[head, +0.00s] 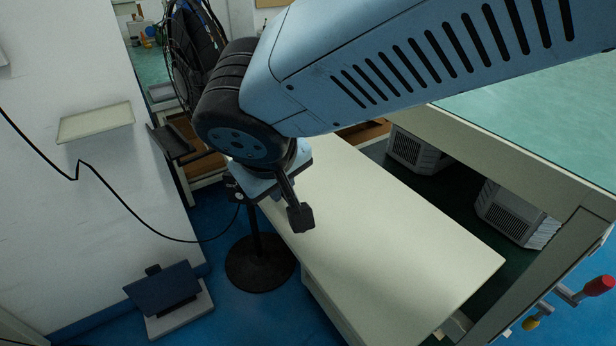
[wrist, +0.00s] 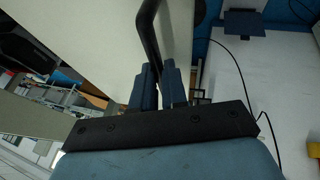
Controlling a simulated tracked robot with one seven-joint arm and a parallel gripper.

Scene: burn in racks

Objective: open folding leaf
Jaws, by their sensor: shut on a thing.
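The folding leaf (head: 400,235) looks like a long cream panel, seen from above in the middle of the head view. It also fills the upper left of the wrist view (wrist: 90,35). A dark bar handle (head: 300,216) shows near the leaf's left edge. In the wrist view the handle (wrist: 149,30) is a black curved bar running down between my fingers. My gripper (head: 272,184) is shut on this handle; its two blue fingers (wrist: 160,72) are on either side of it. My arm hides the far end of the leaf, and the hinge cannot be made out.
A black fan with a round base (head: 258,265) stands close left of the leaf. A blue and white device (head: 170,298) sits on the blue floor by the wall. A black cable (head: 130,212) hangs there. White vented units (head: 515,212) and a red-knobbed lever (head: 598,286) are right.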

